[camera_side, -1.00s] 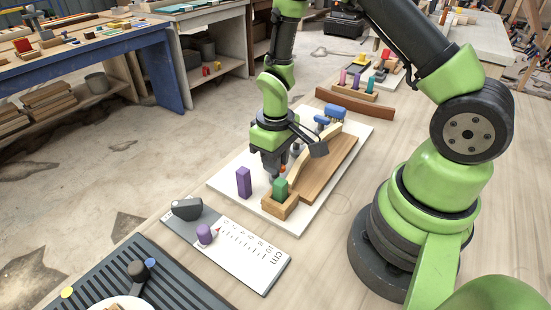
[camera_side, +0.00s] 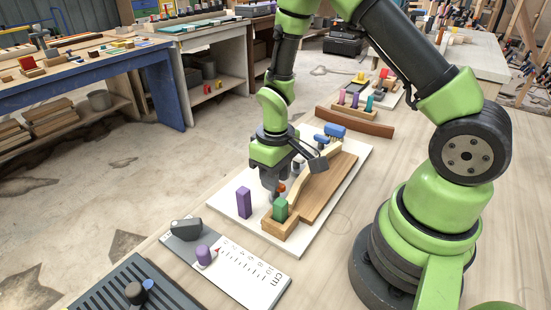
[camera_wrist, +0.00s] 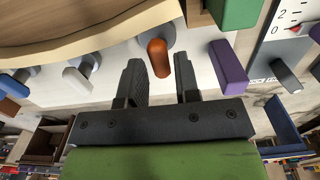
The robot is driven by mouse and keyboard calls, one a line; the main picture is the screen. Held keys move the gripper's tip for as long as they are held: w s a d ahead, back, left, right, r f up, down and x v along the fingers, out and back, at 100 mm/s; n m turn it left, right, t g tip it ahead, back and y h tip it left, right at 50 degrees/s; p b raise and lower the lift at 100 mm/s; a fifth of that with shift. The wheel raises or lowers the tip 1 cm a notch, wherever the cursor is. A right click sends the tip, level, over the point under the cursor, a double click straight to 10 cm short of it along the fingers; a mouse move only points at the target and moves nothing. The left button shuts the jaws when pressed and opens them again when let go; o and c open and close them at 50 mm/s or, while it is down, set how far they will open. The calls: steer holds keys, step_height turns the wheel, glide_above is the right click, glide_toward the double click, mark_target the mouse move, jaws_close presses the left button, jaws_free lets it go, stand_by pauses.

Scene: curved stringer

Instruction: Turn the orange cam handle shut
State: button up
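The orange cam handle (camera_wrist: 157,57) stands up from a round grey base on the white board, beside the curved wooden strip (camera_wrist: 75,35). In the wrist view my gripper (camera_wrist: 158,68) is open, with one dark finger on each side of the orange handle and a visible gap to each. Whether the fingers reach down to its height is hard to tell. In the side view my gripper (camera_side: 274,190) is low at the strip's near end, and only a bit of the orange handle (camera_side: 282,187) shows beside the fingers.
White (camera_wrist: 76,80) and blue (camera_wrist: 14,84) handles stand along the strip in the wrist view. A purple block (camera_side: 244,203) and a green block (camera_side: 280,209) flank the work closely. A ruler plate (camera_side: 250,272) lies in front.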

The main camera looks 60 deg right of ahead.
step_height(320, 180, up, 9)
stand_by(0.3)
steer(key=s+a+r+m+t+y, duration=0.1)
steer(key=s+a+r+m+t, duration=0.1)
steer(key=s+r, duration=0.4)
steer(key=s+a+r+m+t+y, duration=0.1)
steer(key=s+a+r+t, duration=0.2)
steer(key=r, duration=0.7)
steer(key=shift+s+r+m+t, duration=0.4)
steer(key=shift+s+t, duration=0.7)
steer(key=shift+s, duration=0.95)
